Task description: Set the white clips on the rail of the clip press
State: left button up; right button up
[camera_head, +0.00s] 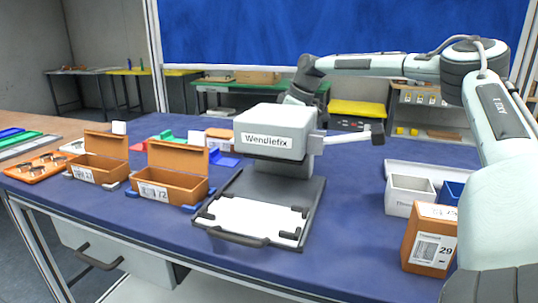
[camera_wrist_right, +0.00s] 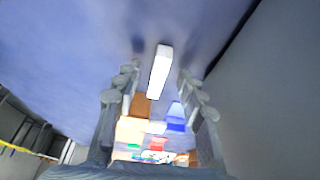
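The clip press (camera_head: 275,133), marked Wendiefix, stands mid-table with its lever at right. White material lies on its black-framed base (camera_head: 255,215); a rail is not clearly distinguishable. My right arm reaches over behind the press, which hides its gripper in the head view. In the right wrist view, my right gripper (camera_wrist_right: 160,74) has its fingers apart. A long white piece (camera_wrist_right: 160,72), perhaps a clip, shows between the fingertips with gaps on both sides. I cannot tell its depth. My left gripper is not in view.
Open orange boxes (camera_head: 172,186) stand left of the press, with an orange tray (camera_head: 37,168) at far left. White and blue bins (camera_head: 411,194) and an orange box (camera_head: 430,240) stand at right. The blue tabletop (camera_head: 345,225) right of the base is clear.

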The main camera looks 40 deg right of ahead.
jog(key=shift+w+f, duration=0.15)
jog(key=shift+f, duration=0.25)
jog(key=shift+c, duration=0.3)
grip_shut()
